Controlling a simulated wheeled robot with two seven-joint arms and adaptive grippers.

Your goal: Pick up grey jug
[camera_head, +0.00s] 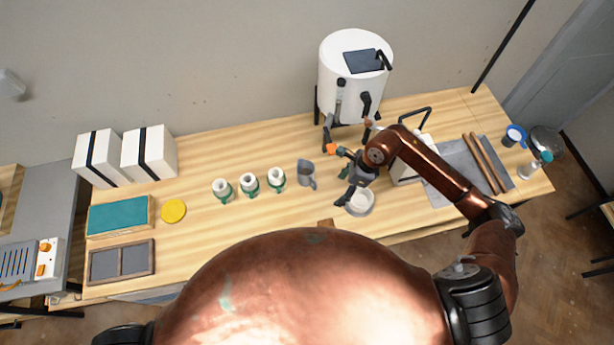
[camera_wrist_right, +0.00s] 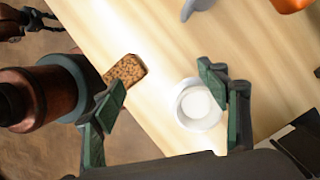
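The grey jug (camera_head: 307,174) stands on the wooden table, near the middle, with its handle toward the lower right of the picture. In the right wrist view only a grey part of it (camera_wrist_right: 200,4) shows at the top edge. My right gripper (camera_head: 344,186) is to the right of the jug, apart from it. In the right wrist view its two green-padded fingers (camera_wrist_right: 166,100) are spread, with nothing held between them. My left gripper is not in view.
A white bowl (camera_head: 360,203) lies below the right gripper. A brown sponge-like block (camera_head: 326,223) sits at the front edge. Several white-and-green bottles (camera_head: 249,185) stand left of the jug. A white kiln-like drum (camera_head: 345,85) is behind. An orange-tipped item (camera_head: 331,148) is near the gripper.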

